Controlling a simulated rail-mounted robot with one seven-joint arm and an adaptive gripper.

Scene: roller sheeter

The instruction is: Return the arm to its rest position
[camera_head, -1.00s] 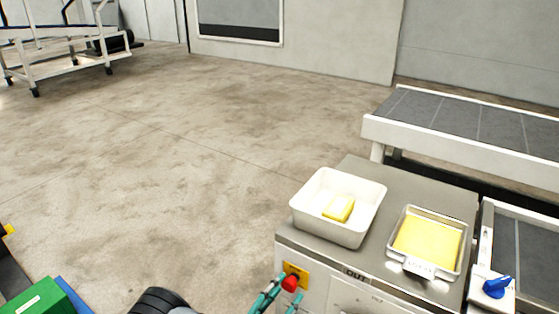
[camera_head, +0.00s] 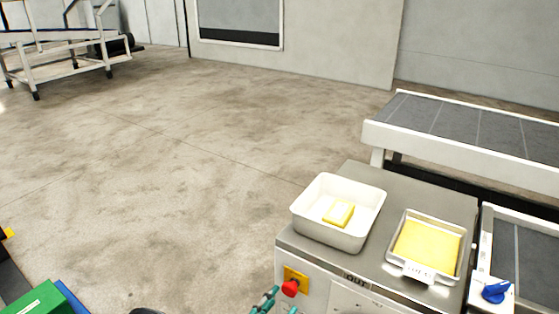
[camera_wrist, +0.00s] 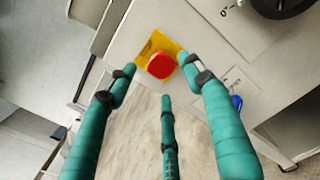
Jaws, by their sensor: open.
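My gripper (camera_head: 279,302) has teal fingers and shows at the bottom edge of the head view, in front of the machine's front panel. In the wrist view, my gripper (camera_wrist: 158,66) has its fingers spread and empty. The red button on its yellow plate (camera_head: 291,286) is just beyond the fingertips. The red button also shows between the fingers in the wrist view (camera_wrist: 160,65). I cannot tell the exact gap, but the fingers are not closed on it. Most of my arm is out of view.
A white tub (camera_head: 313,228) with a yellow block (camera_head: 339,214) and a metal tray (camera_head: 396,262) with a yellow sheet stand on the steel machine top (camera_head: 372,178). Conveyors (camera_head: 470,125) lie right. A green box (camera_head: 35,303) is lower left. Open floor fills the left.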

